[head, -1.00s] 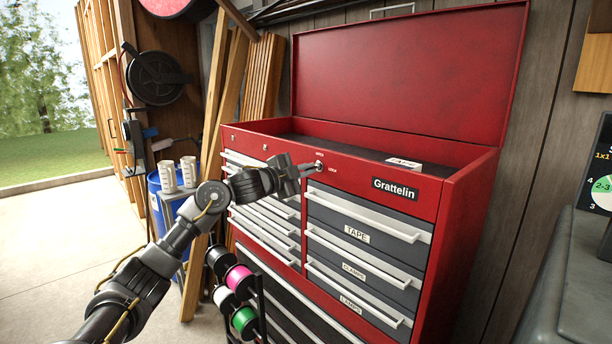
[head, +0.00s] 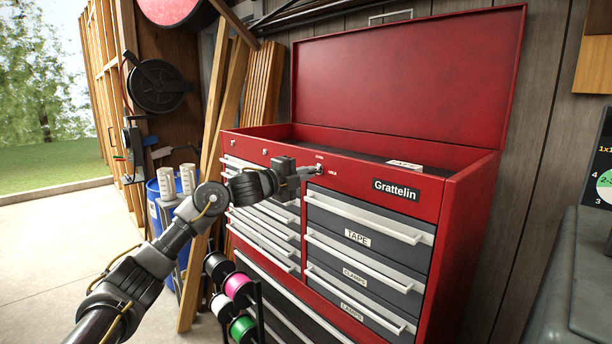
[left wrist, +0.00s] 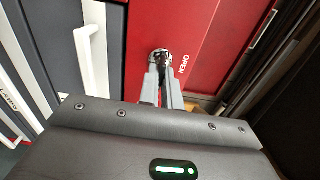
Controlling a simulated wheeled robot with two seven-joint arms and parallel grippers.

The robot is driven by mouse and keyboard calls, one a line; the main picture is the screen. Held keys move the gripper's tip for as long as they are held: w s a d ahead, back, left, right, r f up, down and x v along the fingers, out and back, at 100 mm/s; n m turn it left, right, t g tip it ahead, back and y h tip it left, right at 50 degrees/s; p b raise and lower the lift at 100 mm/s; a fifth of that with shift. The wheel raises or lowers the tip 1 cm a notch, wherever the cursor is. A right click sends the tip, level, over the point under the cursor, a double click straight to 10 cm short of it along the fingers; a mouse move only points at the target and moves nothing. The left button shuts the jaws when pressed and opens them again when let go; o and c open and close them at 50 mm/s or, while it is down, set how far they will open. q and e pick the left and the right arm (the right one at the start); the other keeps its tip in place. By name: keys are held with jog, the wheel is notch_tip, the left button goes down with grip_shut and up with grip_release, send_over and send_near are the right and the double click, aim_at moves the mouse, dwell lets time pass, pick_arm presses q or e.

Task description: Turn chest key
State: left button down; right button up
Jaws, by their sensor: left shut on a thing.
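The red tool chest (head: 465,205) stands ahead with its lid (head: 410,85) raised. The chest lock with its key (head: 319,167) is on the upper front red panel, between two small printed marks. In the left wrist view the round metal lock (left wrist: 160,56) sits beside the word OPEN. My left gripper (head: 314,173) is at the lock, its fingers shut on the key. The fingers also show in the left wrist view (left wrist: 161,80) and hide most of the key. The right gripper is out of view.
Grey drawers (head: 365,238) with white handles lie below the lock, all shut. A spool rack (head: 240,290) stands in front at lower left. Wooden boards (head: 262,85) lean behind the chest's left side. A grey cabinet (head: 575,280) is at right.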

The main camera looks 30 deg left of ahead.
pick_arm(q)
jog(key=shift+f, duration=0.1)
jog(key=c, duration=1.6)
grip_release()
jog(key=b+v, duration=0.4)
jog(key=v, duration=0.6)
jog(key=shift+s, duration=0.35)
jog(key=shift+a, duration=0.2)
